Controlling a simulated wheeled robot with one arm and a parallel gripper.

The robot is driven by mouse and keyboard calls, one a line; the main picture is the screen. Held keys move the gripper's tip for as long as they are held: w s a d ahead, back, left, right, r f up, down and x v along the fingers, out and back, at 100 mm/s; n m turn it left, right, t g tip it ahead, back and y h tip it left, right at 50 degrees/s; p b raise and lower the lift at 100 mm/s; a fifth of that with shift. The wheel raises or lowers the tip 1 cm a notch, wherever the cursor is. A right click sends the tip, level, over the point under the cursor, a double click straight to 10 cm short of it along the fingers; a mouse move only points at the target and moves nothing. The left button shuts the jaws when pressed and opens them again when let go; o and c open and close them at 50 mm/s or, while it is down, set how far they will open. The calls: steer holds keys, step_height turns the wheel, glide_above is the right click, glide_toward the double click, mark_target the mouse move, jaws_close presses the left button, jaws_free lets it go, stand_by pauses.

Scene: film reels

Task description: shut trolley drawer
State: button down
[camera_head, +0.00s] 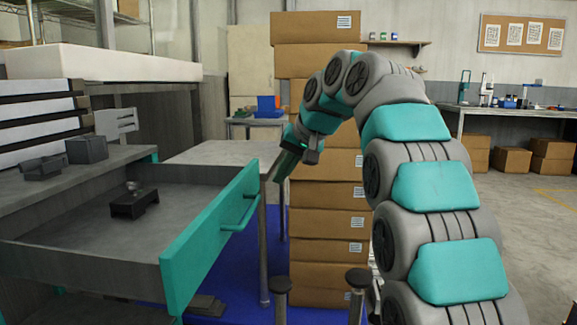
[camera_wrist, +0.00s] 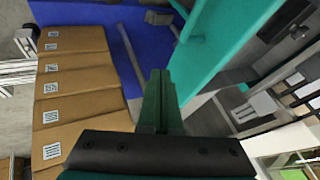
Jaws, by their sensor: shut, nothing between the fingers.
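The trolley drawer (camera_head: 212,237) is pulled well out at the left in the head view, with a teal front and a teal bar handle (camera_head: 240,213). A small dark object (camera_head: 134,204) lies inside it. My gripper (camera_head: 284,166) is shut and empty, just right of the far end of the drawer front, pointing down and left. In the wrist view my gripper (camera_wrist: 160,75) is shut beside the teal drawer front (camera_wrist: 225,45). I cannot tell whether the fingers touch the drawer front.
A stack of cardboard boxes (camera_head: 328,226) stands close behind and right of my gripper. A grey table (camera_head: 220,155) is behind the drawer. Dark boxes (camera_head: 87,150) sit on the trolley top. Blue floor (camera_head: 232,285) shows below the drawer.

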steer(key=w+a+f, duration=0.2)
steer(key=a+f, duration=0.1)
steer(key=a, duration=0.2)
steer(key=shift+a, duration=0.35)
